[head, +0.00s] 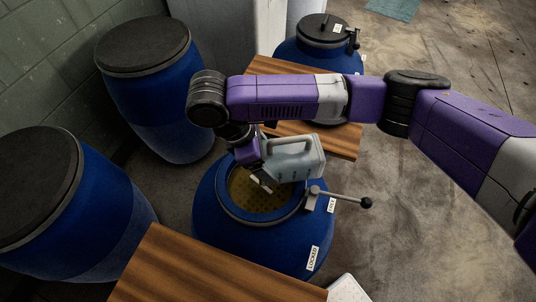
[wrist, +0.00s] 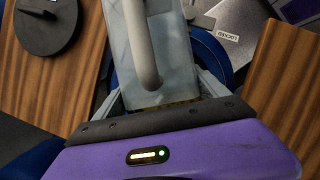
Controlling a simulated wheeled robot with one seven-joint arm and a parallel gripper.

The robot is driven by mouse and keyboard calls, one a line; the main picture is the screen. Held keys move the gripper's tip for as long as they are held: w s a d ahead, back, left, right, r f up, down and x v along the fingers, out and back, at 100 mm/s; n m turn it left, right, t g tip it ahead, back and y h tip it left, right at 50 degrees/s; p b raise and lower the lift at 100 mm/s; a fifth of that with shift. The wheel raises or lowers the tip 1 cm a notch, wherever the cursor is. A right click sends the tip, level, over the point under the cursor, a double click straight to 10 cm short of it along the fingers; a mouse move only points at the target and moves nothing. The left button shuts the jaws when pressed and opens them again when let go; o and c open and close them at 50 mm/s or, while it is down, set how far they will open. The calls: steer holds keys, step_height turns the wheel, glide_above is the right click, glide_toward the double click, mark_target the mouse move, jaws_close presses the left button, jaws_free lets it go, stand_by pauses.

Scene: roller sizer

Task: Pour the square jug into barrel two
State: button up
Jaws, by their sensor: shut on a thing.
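The square jug (head: 296,160) is a translucent grey-blue container with a loop handle. My gripper (head: 262,172) is shut on it and holds it over the open barrel (head: 216,216). The jug looks tilted, though its mouth is not clear to see. In the wrist view the jug (wrist: 165,62) sits between the two grey fingers of my gripper (wrist: 162,95), with its handle running upward. The open barrel is blue, with a yellowish, dotted interior, a lever and a "LOCKED" label. I cannot read any number on it.
Two dark-lidded blue barrels (head: 150,95) (head: 75,215) stand at the left. Another lidded blue barrel (head: 290,52) stands behind. Wooden boards lie behind (head: 343,143) and in front (head: 185,265) of the open barrel. Its lever (head: 345,199) sticks out rightward. Floor at right is clear.

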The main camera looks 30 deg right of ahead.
steer(key=shift+w+a+g+h+p, duration=0.1)
steer(key=shift+a+g+h+p, duration=0.3)
steer(key=shift+p, duration=0.65)
steer(key=shift+w+a+f+g+h, duration=0.1)
steer(key=shift+w+a+g+h, duration=0.1)
steer(key=shift+h, duration=0.3)
steer(key=shift+w+a+f+g+h, duration=0.1)
steer(key=shift+a+h, duration=0.05)
steer(key=shift+h, duration=0.35)
steer(key=shift+a, duration=0.15)
